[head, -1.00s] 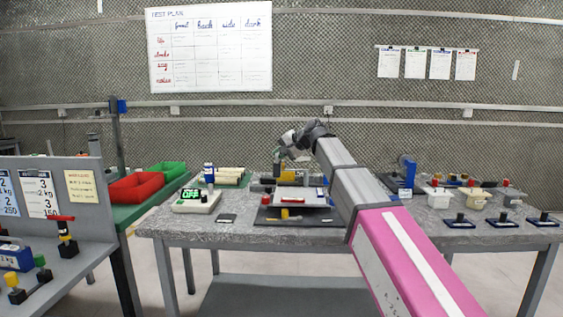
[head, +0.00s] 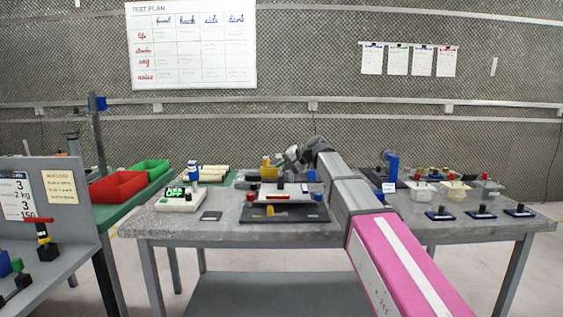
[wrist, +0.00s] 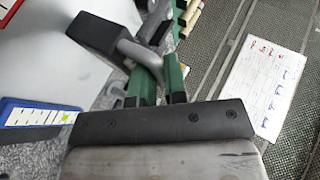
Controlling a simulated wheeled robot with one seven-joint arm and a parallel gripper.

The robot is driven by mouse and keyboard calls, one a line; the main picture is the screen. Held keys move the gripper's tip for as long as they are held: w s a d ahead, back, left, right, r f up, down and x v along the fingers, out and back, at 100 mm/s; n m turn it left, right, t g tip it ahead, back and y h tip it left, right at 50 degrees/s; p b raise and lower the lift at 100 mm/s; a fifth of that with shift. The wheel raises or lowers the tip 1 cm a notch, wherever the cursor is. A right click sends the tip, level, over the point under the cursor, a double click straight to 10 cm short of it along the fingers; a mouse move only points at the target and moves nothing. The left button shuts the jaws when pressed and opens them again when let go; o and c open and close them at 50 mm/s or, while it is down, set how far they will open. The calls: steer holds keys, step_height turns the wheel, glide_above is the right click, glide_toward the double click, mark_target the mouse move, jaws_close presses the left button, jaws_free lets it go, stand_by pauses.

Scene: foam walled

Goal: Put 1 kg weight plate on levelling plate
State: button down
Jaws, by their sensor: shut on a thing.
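My gripper (head: 297,157) is above the back of the table in the head view, behind the levelling plate. In the wrist view my gripper (wrist: 158,82) has green fingers closed at a grey curved handle (wrist: 140,52) with a dark block (wrist: 104,34) at its end. I see no label on this held piece, so I cannot confirm that it is the 1 kg weight plate. The white levelling plate (head: 284,192) stands above a dark base (head: 286,214). A pale flat surface, probably that plate, fills the upper left of the wrist view.
A red piece (head: 252,196) and a yellow piece (head: 270,210) are by the levelling plate. A scale (head: 180,202) is to the left. A blue upright device (head: 392,168) and several small tubs stand right. Red (head: 118,186) and green bins are far left.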

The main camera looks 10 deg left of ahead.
steer(key=shift+f, duration=0.6)
steer(key=shift+f, duration=0.15)
steer(key=c, duration=1.2)
jaws_free()
steer(key=shift+o, duration=0.2)
steer(key=v, duration=1.2)
steer(key=shift+s, duration=0.1)
